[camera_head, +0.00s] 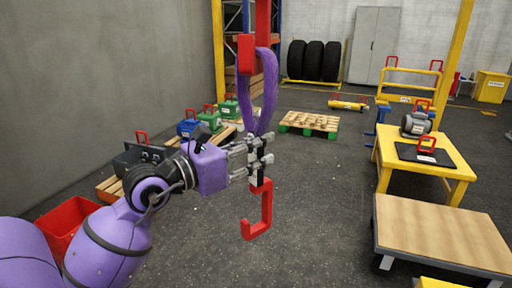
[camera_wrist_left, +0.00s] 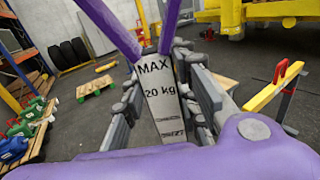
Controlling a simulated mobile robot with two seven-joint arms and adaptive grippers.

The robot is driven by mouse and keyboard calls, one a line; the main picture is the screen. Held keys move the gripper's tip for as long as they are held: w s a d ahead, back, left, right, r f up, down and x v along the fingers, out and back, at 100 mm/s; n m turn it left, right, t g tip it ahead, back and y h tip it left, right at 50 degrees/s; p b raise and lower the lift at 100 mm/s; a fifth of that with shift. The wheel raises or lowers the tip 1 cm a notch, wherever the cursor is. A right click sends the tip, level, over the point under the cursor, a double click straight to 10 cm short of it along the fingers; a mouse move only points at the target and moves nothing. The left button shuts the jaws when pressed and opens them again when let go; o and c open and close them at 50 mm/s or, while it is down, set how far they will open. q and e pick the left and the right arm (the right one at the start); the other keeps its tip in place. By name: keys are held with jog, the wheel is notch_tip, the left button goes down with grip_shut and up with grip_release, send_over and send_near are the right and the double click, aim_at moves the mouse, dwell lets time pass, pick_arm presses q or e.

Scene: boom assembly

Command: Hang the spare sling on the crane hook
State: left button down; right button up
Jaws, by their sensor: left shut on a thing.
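The purple sling (camera_head: 269,88) is a loop rising from a grey plate marked MAX 20 kg (camera_wrist_left: 160,95), with a red J-shaped hook (camera_head: 265,208) below. My left gripper (camera_head: 257,158) is shut on the grey plate; its fingers cover much of it in the head view. The red crane hook (camera_head: 246,54) is at the top of the head view, its tip on the left and its shank on the right. The loop's top overlaps the crane hook between tip and shank; I cannot tell whether it bears on it. In the left wrist view two purple straps (camera_wrist_left: 108,28) run up from the plate.
A red bin (camera_head: 66,222) and pallets with coloured weights (camera_head: 210,119) lie at left. A yellow table (camera_head: 455,172) with a black mat and a wood-topped platform (camera_head: 440,232) stand at right. A pallet (camera_head: 310,122) lies behind. The floor between is clear.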

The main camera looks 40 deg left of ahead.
pick_arm(q)
jog(key=shift+f, duration=0.4)
jog(key=c, duration=1.7)
grip_release()
jog(key=o, duration=0.4)
jog(key=shift+r, duration=0.15)
jog(key=v, duration=1.2)
